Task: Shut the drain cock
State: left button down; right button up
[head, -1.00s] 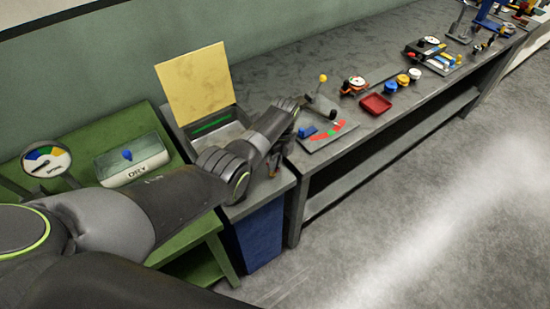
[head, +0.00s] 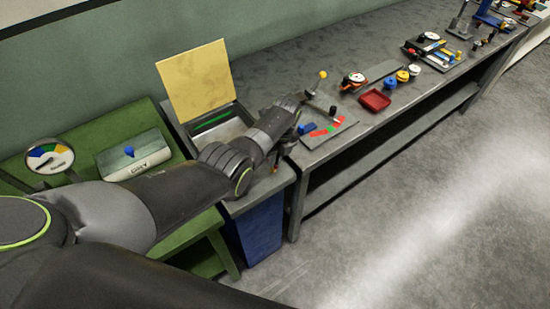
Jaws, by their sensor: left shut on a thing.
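My left arm reaches over the near left end of the grey bench. My left gripper (head: 284,156) points down beside the bench's front edge, partly behind my wrist. It is shut on a small part that appears to be the drain cock's handle; the fingers hide most of it. A small orange spot (head: 275,170) shows at the fingertips. The cock's body and its handle angle cannot be made out. My right gripper is not in view.
A plate with a red and green scale (head: 328,131) and a yellow-knobbed lever (head: 322,76) stand just right of the gripper. An open box with a yellow lid (head: 193,80) is behind. A red tray (head: 375,101) lies further right. A green table (head: 82,133) stands left.

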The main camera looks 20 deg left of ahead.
pick_arm(q)
jog(key=c, duration=1.5)
grip_release()
jog(key=w+r, duration=0.1)
jog(key=r, duration=0.4)
jog(key=d+r, duration=0.1)
jog(key=r, duration=0.5)
jog(key=w+d+r, duration=0.1)
jog(key=r, duration=0.5)
jog(key=shift+w+d+r, duration=0.1)
jog(key=shift+w, duration=0.2)
